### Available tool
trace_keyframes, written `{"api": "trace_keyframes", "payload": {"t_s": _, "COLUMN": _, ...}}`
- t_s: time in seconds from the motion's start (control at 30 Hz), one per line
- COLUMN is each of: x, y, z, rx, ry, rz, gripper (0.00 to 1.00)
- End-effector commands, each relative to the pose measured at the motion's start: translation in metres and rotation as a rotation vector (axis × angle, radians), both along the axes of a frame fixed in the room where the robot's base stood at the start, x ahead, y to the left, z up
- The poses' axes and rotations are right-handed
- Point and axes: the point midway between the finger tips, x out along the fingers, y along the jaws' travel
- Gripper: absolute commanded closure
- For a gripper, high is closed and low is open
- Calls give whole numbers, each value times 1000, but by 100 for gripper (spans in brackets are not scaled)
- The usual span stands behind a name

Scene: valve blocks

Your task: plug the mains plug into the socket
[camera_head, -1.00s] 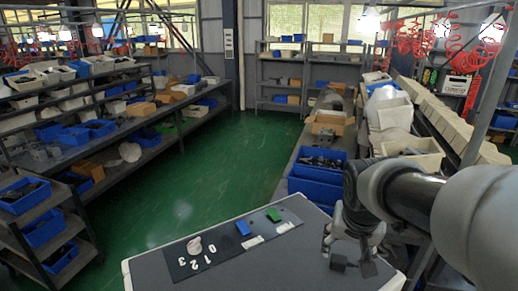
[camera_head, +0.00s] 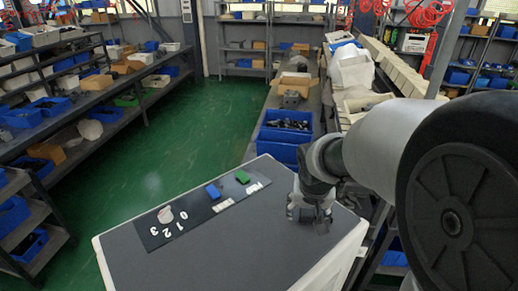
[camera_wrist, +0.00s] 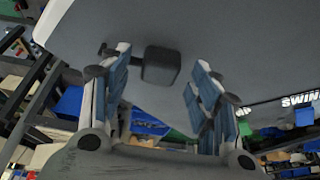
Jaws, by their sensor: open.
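The mains plug (camera_wrist: 161,65) is a small dark block with a short dark stub on its left side. In the wrist view it lies between my gripper's two fingers (camera_wrist: 163,78). The left finger is close to it, over the stub; a gap shows on the right. I cannot tell whether a finger touches it. In the head view my gripper (camera_head: 310,214) is open, low over the right part of the grey table top (camera_head: 215,255). The plug is hardly distinguishable there. I cannot make out a socket in either view.
A dark panel (camera_head: 190,226) on the table carries a pale knob (camera_head: 165,215) by the numbers 0 to 3, a blue block (camera_head: 213,192) and a green block (camera_head: 242,177). Blue bins (camera_head: 286,130) stand behind the table. The table's front middle is clear.

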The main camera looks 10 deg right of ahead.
Motion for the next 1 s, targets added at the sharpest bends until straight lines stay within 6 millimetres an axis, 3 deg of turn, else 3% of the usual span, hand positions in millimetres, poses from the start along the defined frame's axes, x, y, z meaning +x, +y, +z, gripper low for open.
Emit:
{"api": "trace_keyframes", "payload": {"t_s": 0.4, "x": 1, "y": -1, "z": -4, "rx": 0, "ry": -1, "rz": 0, "gripper": 44}}
{"api": "trace_keyframes", "payload": {"t_s": 1.0, "x": 1, "y": -1, "z": -3, "rx": 0, "ry": -1, "rz": 0, "gripper": 84}}
